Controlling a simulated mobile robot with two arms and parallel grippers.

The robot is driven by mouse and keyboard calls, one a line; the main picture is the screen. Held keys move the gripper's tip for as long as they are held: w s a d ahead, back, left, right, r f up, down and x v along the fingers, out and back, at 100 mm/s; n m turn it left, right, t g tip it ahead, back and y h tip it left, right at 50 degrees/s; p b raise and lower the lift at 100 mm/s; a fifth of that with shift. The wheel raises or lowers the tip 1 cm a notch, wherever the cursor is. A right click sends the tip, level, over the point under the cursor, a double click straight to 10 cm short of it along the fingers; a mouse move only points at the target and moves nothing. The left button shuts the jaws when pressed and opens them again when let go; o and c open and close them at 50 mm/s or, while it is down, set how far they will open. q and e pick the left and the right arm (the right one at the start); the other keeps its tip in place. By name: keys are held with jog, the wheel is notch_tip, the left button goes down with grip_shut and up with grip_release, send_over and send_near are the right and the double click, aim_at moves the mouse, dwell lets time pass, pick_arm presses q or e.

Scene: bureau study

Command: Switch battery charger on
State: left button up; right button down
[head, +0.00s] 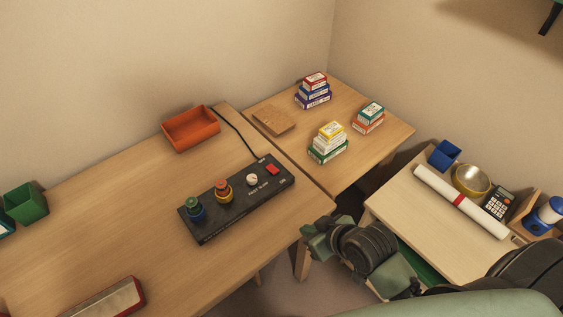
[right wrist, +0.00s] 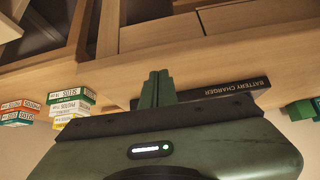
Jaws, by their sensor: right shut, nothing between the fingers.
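The battery charger (head: 222,212) is a long black box lying at a slant on the big wooden desk. I cannot tell the switch's position. My right gripper (head: 308,229) is shut and empty, just off the desk's right corner, apart from the charger. In the right wrist view, its fingers (right wrist: 157,88) are together, and the charger's lettered side (right wrist: 225,91) shows beyond them. My left gripper is not in view.
A black cable (head: 236,136) runs back from the charger past an orange tray (head: 190,128). Stacked small boxes (head: 328,142) stand on the side table (head: 375,155). A lower desk at right holds a rolled paper (head: 460,201) and a calculator (head: 497,203). The desk's front middle is clear.

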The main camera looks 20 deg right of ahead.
jog(key=w+d+r+t+y, duration=0.2)
jog(key=w+r+t, duration=0.3)
jog(key=w+r, duration=0.3)
jog(key=w, duration=0.3)
jog(key=shift+w+d+r, duration=0.15)
jog(key=shift+w+d, duration=0.05)
jog(key=shift+w, duration=0.05)
jog(key=shift+a, duration=0.1)
send_over(280, 177)
jog(key=f, duration=0.1)
jog(key=f+p, duration=0.1)
jog(key=f, duration=0.1)
jog(key=shift+w+a+f, duration=0.15)
jog(key=shift+w+f, duration=0.15)
jog(key=shift+w, duration=0.1)
jog(key=f, duration=0.3)
jog(key=shift+s, duration=0.35)
jog(key=shift+s+d+f, duration=0.15)
jog(key=shift+d+f, duration=0.1)
jog(key=shift+f, duration=0.25)
